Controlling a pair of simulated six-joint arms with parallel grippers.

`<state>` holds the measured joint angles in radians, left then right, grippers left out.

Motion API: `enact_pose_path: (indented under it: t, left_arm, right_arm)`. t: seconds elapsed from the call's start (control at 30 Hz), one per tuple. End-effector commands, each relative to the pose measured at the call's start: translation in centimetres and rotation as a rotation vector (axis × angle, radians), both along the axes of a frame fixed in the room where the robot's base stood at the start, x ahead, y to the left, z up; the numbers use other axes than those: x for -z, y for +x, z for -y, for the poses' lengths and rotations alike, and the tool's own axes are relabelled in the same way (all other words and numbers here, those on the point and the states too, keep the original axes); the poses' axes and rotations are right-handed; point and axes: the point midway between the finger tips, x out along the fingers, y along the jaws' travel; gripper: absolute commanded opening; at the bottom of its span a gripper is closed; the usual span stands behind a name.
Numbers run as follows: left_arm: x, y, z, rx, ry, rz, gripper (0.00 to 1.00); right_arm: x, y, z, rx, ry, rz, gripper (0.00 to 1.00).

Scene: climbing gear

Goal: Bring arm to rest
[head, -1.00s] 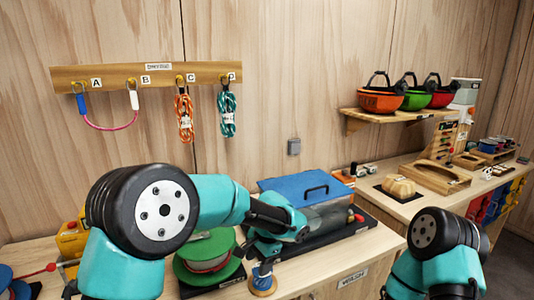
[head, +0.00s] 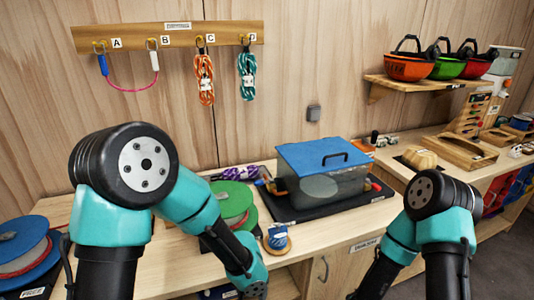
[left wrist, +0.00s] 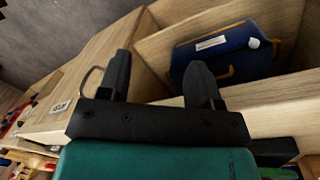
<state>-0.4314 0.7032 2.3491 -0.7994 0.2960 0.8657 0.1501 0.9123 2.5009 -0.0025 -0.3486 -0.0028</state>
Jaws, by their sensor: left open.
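My left arm (head: 190,205) comes in from the left in the head view, folded with its forearm pointing down past the front edge of the bench. Its gripper is hidden below the bottom of that view. In the left wrist view my left gripper (left wrist: 162,75) is open with nothing between its fingers. It is beside the bench front, near an open compartment that holds a blue case (left wrist: 225,52). My right arm (head: 440,225) stands at the lower right in the head view. Its gripper is out of view.
On the bench stand a clear bin with a blue lid (head: 325,155), a green spool (head: 233,200), a small spool (head: 277,239) and a blue spool (head: 25,240). A peg rail (head: 165,36) holds ropes and a sling. Helmets (head: 408,66) sit on a shelf at right.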

Motion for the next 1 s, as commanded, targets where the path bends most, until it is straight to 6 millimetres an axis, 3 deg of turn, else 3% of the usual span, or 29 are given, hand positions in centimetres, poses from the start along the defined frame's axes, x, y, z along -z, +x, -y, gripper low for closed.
enact_pose_path:
  t: [0.37, 0.8, 1.0]
  left_arm:
    - [4.9, -1.9, -4.4, -0.105, -0.126, -0.090, 0.58]
    - [13.1, -6.8, -13.7, -0.389, -0.272, -0.079, 0.58]
    - [15.6, -9.3, -17.5, -0.496, -0.250, -0.033, 0.58]
  right_arm:
    - [0.0, 0.0, 0.0, 0.000, 0.000, 0.000, 0.43]
    - [0.0, 0.0, 0.0, 0.000, 0.000, 0.000, 0.43]
    - [0.0, 0.0, 0.0, 0.000, 0.000, 0.000, 0.43]
